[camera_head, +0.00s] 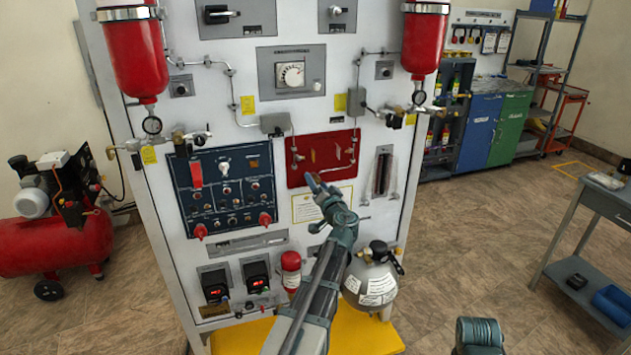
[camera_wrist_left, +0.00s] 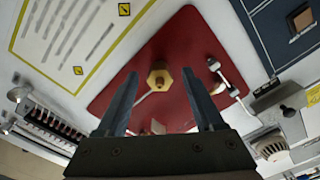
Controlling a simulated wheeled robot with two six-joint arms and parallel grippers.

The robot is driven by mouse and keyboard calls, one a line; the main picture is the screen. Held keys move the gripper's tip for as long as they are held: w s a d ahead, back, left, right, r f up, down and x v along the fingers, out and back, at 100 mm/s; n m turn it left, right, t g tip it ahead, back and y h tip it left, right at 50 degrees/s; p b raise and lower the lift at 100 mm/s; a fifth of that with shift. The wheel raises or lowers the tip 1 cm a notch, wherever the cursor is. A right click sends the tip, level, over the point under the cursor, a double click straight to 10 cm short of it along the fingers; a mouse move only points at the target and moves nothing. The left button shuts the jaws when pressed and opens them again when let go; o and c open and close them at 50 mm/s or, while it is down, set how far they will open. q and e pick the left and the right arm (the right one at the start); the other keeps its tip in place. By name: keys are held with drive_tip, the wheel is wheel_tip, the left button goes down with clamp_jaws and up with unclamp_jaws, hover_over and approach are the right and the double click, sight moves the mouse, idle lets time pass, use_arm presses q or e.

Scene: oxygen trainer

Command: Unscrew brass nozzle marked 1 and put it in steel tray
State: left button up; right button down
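A brass nozzle (camera_wrist_left: 160,78) with a hexagonal base is on the red panel (camera_head: 310,172) in the cabinet front. No number on it can be read. My left gripper (camera_head: 315,184) is at the lower part of the red panel. In the left wrist view the fingers (camera_wrist_left: 160,73) are open and apart, with the nozzle seen between them; contact is not visible. I cannot make out a steel tray for certain. My right gripper's fingers are not in view.
A grey side table (camera_head: 593,199) stands at the right, with small unclear items on top. A grey gas cylinder (camera_head: 369,284) stands beside my left forearm on a yellow base (camera_head: 365,333). A red compressor (camera_head: 55,238) is at the left. Open floor lies between cabinet and table.

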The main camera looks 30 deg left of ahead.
use_arm(q)
drive_tip(key=shift+d, duration=0.1)
drive_tip(key=shift+s+d+m, duration=1.2)
drive_tip(key=shift+d+m, duration=0.15)
drive_tip(key=shift+m, duration=0.35)
drive_tip(key=shift+m, duration=1.7)
drive_tip(key=shift+m, duration=1.8)
